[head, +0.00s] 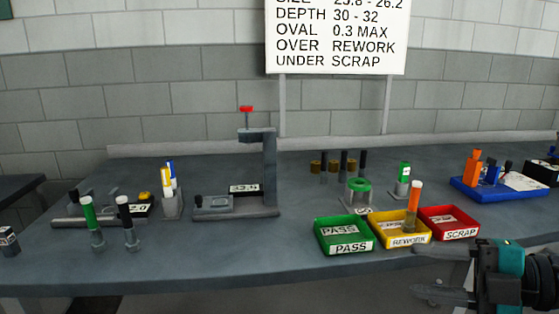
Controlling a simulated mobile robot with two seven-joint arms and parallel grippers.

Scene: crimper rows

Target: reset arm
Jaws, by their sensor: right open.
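My right gripper (432,270) is at the lower right, in front of the table's front edge and below the red bin. Its two fingers point left and are apart, with nothing between them. My left gripper is not in the head view. No task object is named apart from the arm.
The grey table (260,250) carries green PASS (345,248), yellow REWORK (405,241) and red SCRAP (460,233) bins. A press (268,175), handled tools (90,215) and a blue tray (490,192) stand around. The front middle is clear.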

